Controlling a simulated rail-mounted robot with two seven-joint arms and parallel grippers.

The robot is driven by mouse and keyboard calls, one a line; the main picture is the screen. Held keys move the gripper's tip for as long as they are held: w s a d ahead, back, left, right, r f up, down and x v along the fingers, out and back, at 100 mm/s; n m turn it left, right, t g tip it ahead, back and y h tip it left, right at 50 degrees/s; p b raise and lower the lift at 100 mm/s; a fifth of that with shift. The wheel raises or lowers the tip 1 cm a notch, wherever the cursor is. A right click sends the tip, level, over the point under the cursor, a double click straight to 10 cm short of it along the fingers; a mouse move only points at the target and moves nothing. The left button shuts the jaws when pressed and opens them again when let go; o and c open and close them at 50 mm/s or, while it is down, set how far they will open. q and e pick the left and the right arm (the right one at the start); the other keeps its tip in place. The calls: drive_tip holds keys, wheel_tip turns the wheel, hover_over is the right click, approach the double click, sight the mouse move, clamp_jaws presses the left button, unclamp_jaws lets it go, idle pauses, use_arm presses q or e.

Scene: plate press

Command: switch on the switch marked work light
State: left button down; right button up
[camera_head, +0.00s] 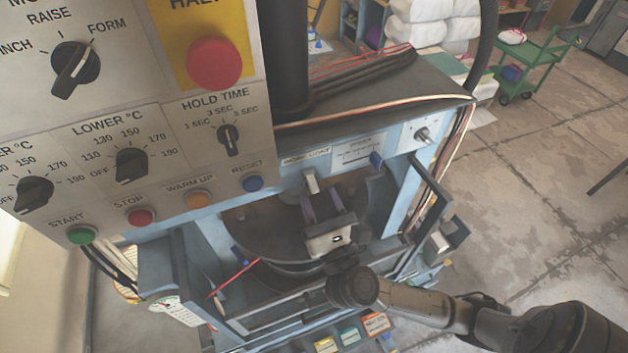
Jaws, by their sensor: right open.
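The label reading work light (306,158) is on the blue front beam of the press. A small pale switch (311,181) sits just below it; whether it is up or down is too small to tell. My right gripper (321,199) is open, with its two fingers pointing up toward this switch from just below. The fingertips look close to the switch, but I cannot tell if they touch it. My left gripper is not in view.
The control panel (150,107) with knobs, coloured buttons and a red stop button (214,63) fills the upper left. A round dark platen (265,235) lies below. A green cart (535,60) stands on open floor.

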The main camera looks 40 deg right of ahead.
sight(312, 184)
drive_tip(key=shift+x, duration=1.5)
drive_tip(key=shift+f, duration=0.1)
clamp_jaws()
